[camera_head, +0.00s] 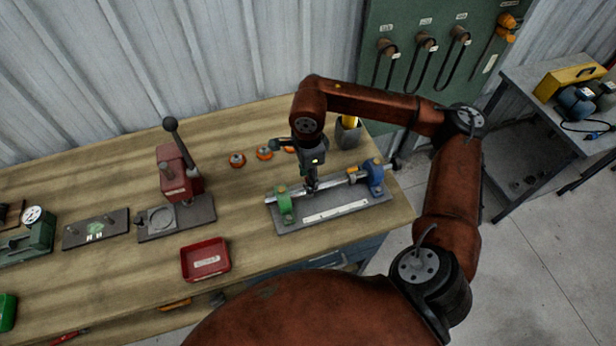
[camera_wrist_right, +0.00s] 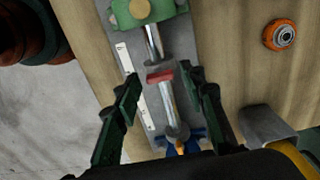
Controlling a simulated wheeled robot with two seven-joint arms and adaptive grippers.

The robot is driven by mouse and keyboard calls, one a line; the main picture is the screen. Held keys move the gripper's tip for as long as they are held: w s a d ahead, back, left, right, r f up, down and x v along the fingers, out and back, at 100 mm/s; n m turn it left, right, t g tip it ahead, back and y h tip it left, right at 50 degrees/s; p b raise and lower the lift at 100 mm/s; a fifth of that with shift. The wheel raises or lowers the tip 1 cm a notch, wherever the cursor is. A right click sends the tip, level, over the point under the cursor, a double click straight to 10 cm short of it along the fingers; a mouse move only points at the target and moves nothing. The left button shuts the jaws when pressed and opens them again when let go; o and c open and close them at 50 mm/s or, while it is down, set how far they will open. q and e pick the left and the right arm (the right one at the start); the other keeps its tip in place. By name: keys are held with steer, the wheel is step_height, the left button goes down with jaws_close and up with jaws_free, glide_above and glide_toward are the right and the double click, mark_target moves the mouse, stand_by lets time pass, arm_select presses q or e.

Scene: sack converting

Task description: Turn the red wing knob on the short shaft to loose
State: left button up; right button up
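The red wing knob (camera_wrist_right: 160,76) shows in the right wrist view as a small red bar across the end of a short silver shaft (camera_wrist_right: 168,103). The shaft runs from the blue bracket side of a grey fixture plate (camera_head: 340,212). In the head view the knob is hidden behind my right gripper (camera_head: 312,188), which points down over the middle of the fixture. In the right wrist view its two dark fingers (camera_wrist_right: 168,92) are spread, one on each side of the shaft and knob, with gaps on both sides. My left gripper is not in view.
A green bracket (camera_head: 284,206) and a blue bracket (camera_head: 375,177) stand on the fixture. Orange rollers (camera_head: 264,153) and a grey cup (camera_head: 348,135) lie behind it. A red tray (camera_head: 205,260) and a lever press (camera_head: 178,178) stand left. Bare bench lies between tray and fixture.

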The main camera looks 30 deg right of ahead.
steer(key=shift+r, duration=0.1)
step_height(320, 180, up, 12)
steer(key=shift+f, duration=0.1)
stand_by(0.6)
stand_by(0.3)
